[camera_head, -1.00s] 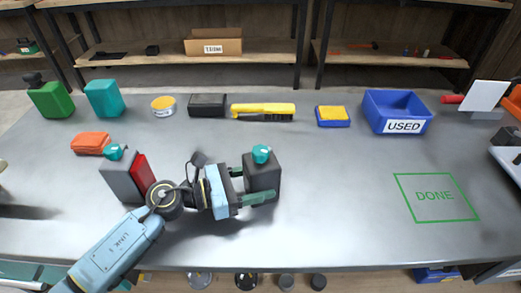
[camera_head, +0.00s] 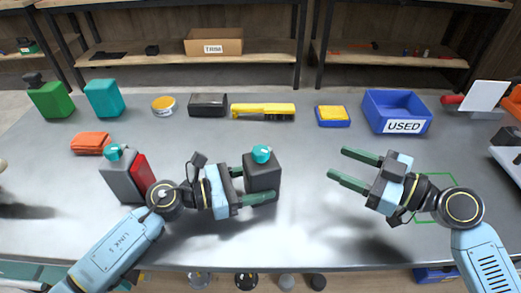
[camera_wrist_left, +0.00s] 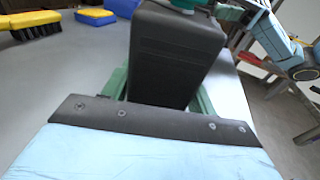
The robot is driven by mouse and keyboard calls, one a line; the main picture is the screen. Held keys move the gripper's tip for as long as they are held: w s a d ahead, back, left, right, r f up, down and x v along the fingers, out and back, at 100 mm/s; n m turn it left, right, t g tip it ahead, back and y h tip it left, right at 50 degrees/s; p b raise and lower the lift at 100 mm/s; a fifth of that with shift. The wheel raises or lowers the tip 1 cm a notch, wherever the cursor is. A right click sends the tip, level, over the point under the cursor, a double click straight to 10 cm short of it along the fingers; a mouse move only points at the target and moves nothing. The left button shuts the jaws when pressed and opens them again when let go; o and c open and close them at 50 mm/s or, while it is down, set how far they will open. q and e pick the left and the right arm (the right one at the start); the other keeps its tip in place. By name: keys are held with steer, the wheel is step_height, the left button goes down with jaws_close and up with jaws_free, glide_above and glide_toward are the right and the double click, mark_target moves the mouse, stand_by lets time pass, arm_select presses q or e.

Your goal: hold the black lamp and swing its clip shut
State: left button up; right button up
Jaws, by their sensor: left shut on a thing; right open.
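The black lamp (camera_head: 263,177) is a dark upright box with a teal part (camera_head: 262,154) on top. In the left wrist view the lamp's dark body (camera_wrist_left: 175,55) fills the space between the green fingers. My right gripper (camera_head: 338,165) is open and empty, to the right of the lamp and apart from it, its fingers pointing left. I cannot make out the clip's position.
A grey and red box with a teal top (camera_head: 120,178) stands left, close to my left arm. At the back are a yellow brush (camera_head: 263,108), a yellow and blue sponge (camera_head: 333,117) and the blue USED bin (camera_head: 376,110). Table between lamp and right gripper is clear.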

steer(key=g+y, duration=0.2)
glide_toward(269, 155)
steer(key=x, duration=1.1)
steer(key=shift+a+r, duration=0.25)
steer(key=shift+a, duration=0.15)
steer(key=c, duration=1)
